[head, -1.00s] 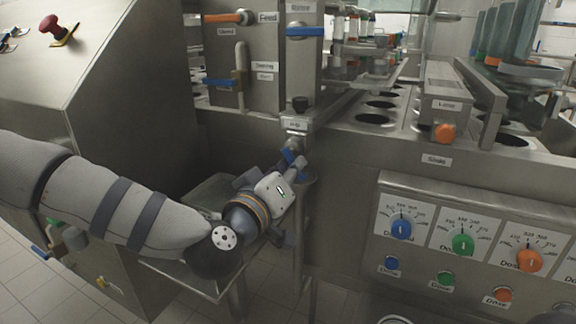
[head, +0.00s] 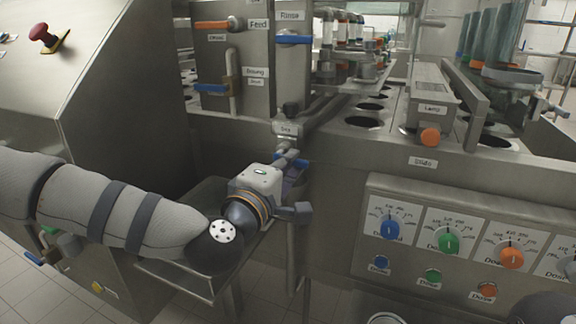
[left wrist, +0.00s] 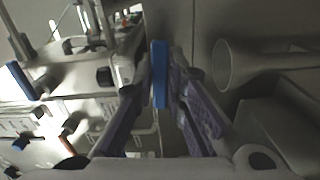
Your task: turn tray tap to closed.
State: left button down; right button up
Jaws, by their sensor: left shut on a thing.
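The tray tap has a flat blue handle (head: 301,161), on the front of the steel machine below a small label plate. Most of the handle is hidden by my left gripper (head: 288,170) in the head view. In the left wrist view the blue handle (left wrist: 159,75) stands between the two purple-grey fingers of my left gripper (left wrist: 164,95). The left gripper is shut on this handle. The tap's exact angle is hard to tell. My right gripper is not in view.
Taps with an orange handle (head: 212,25) and blue handles (head: 293,39) sit on the panel above. A dosing panel (head: 470,225) with coloured knobs is at the right. A steel tray stand (head: 180,275) is under my left arm. A red emergency button (head: 40,34) is at upper left.

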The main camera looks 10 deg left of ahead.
pick_arm(q)
jog(key=shift+r+n, duration=0.15)
jog(key=shift+n, duration=0.45)
jog(key=c, duration=1.6)
grip_release()
jog(key=v, duration=1.2)
